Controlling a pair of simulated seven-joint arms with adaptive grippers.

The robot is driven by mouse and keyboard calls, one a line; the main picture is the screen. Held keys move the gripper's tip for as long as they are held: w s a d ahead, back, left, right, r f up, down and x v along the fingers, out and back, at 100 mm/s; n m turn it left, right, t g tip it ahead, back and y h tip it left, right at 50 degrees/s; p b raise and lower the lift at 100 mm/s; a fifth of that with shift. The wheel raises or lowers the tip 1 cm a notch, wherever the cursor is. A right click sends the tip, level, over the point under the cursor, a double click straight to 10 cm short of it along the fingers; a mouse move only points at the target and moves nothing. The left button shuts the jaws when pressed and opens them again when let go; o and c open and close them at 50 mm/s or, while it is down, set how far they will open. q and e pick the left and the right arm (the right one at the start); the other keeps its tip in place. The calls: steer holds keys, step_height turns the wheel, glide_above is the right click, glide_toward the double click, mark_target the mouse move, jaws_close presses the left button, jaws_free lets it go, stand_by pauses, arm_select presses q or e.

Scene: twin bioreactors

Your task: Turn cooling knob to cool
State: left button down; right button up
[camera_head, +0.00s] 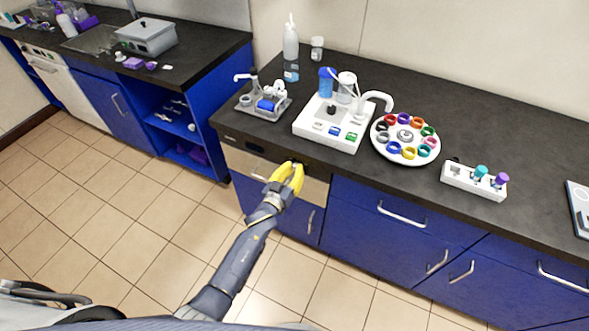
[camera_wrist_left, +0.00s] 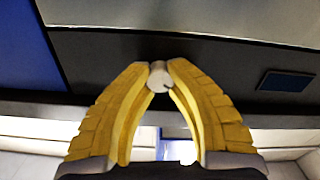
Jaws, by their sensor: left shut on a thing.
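The cooling knob (camera_wrist_left: 159,77) is a small pale round knob with a dark mark, on a dark panel (camera_wrist_left: 110,68) in the left wrist view. My left gripper (camera_wrist_left: 158,72) has yellow fingers, and its tips are shut on the knob from both sides. In the head view my left gripper (camera_head: 290,172) reaches the dark strip at the front of the counter unit and hides the knob there. My right gripper is not in view.
A small dark blue display (camera_wrist_left: 284,81) sits on the panel beside the knob. Above, the black counter (camera_head: 420,185) carries a white bioreactor device (camera_head: 325,128), a round white tray (camera_head: 385,152) of coloured rings and a white rack (camera_head: 460,180).

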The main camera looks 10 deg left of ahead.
arm_select(q)
steer(key=shift+w+r, duration=0.1)
steer(key=shift+r, duration=0.15)
steer(key=m, duration=0.5)
steer(key=shift+d+r+m, duration=0.1)
steer(key=shift+r+m, duration=0.05)
steer(key=shift+m, duration=0.25)
steer(key=m, duration=0.5)
steer(key=shift+d, duration=0.1)
steer(key=shift+m, duration=0.5)
steer(key=shift+d, duration=0.1)
steer(key=c, duration=1.5)
jaws_free()
steer(key=o, duration=0.4)
steer(key=shift+a, duration=0.25)
